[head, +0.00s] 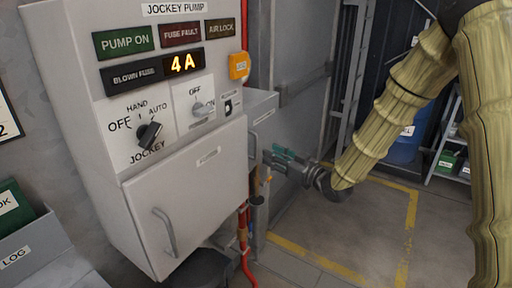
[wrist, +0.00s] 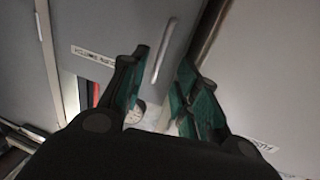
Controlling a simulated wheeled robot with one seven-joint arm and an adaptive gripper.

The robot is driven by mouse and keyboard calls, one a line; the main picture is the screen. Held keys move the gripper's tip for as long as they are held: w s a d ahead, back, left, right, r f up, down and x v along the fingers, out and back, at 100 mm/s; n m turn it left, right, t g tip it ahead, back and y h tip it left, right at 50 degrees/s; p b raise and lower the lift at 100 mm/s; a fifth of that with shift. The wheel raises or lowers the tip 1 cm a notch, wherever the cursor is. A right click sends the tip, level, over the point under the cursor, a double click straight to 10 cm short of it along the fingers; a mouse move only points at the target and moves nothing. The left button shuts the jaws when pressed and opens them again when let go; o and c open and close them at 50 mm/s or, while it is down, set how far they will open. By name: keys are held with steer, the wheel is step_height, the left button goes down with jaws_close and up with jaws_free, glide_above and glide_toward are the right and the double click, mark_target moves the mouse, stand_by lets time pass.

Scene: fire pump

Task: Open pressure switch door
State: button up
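The grey box with a light front (head: 262,122), which I take to be the pressure switch door, is right of the jockey pump cabinet. Its thin upright handle (head: 252,145) is at the lower left of that front. My gripper (head: 271,157) is just right of this handle, its teal fingers pointing left toward it. The fingers are apart and hold nothing. I cannot tell whether they touch the handle.
The jockey pump cabinet (head: 185,190), with knobs and its own handle, stands close on the left. Red pipe (head: 243,235) runs below the box. A grey panel (head: 300,50) stands behind. Yellow floor lines (head: 335,262) mark open floor at right. A blue barrel (head: 405,145) and shelves are behind my arm.

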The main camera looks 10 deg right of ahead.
mark_target(256, 156)
steer(key=p+x, duration=0.1)
steer(key=x, duration=0.7)
steer(key=shift+p, duration=0.3)
jaws_close()
